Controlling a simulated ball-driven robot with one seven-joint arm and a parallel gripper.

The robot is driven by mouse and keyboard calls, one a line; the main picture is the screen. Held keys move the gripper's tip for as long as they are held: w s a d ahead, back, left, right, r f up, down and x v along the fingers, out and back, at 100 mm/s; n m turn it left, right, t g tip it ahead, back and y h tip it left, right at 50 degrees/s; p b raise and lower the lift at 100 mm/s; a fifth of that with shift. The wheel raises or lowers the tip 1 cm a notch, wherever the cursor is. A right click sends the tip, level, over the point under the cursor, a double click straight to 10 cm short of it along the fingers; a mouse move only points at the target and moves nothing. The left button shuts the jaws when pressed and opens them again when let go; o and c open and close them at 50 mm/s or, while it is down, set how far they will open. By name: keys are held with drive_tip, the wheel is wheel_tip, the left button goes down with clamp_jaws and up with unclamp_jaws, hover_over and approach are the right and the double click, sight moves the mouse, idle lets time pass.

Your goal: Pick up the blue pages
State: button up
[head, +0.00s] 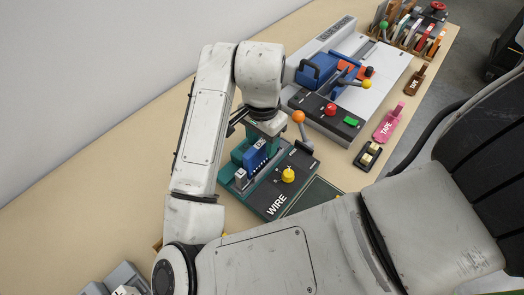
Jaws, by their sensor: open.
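The blue pages (255,155) stand upright as a small block in the teal and dark grey wire machine (277,205), which is marked WIRE. White marks show on their face. My gripper (257,130) is directly above and behind them in the picture, pointing down and open. Its fingertips are partly hidden by my wrist and the machine, so I cannot tell whether they touch the pages.
An orange-knobbed lever (298,117) rises close to my gripper's right. A yellow knob (288,175) sits on the machine's front. Behind is a white and blue machine (345,85). Pink tape holder (388,122) lies right. The table's left part (90,215) is clear.

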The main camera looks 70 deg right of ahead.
drive_tip(key=shift+f, duration=1.15)
drive_tip(key=shift+c, duration=0.5)
clamp_jaws()
